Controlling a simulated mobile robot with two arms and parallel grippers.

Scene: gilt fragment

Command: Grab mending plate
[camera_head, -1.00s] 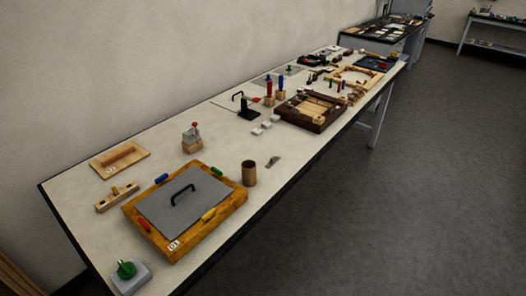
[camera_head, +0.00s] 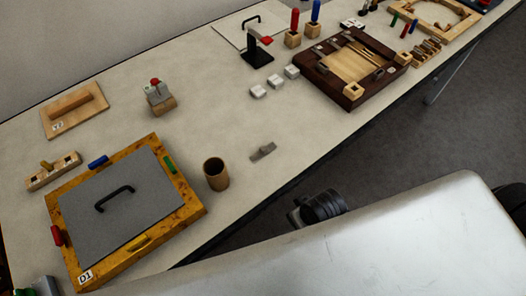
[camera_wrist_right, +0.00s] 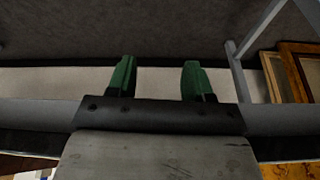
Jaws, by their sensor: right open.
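A small flat grey metal piece (camera_head: 263,152), which looks like the mending plate, lies on the light tabletop (camera_head: 225,110) near its front edge. It lies just right of a brown cup (camera_head: 216,174) and apart from it. My right gripper (camera_wrist_right: 157,78) shows in the right wrist view with two green fingertips spread apart and nothing between them. I cannot make out the metal piece in that view. My left gripper is not in view.
A wooden-framed grey board with a black handle (camera_head: 114,199) lies left of the cup. White blocks (camera_head: 274,83) and a dark wooden tray (camera_head: 350,99) lie further back. The tabletop around the metal piece is clear. A large pale surface covers the lower right of the head view.

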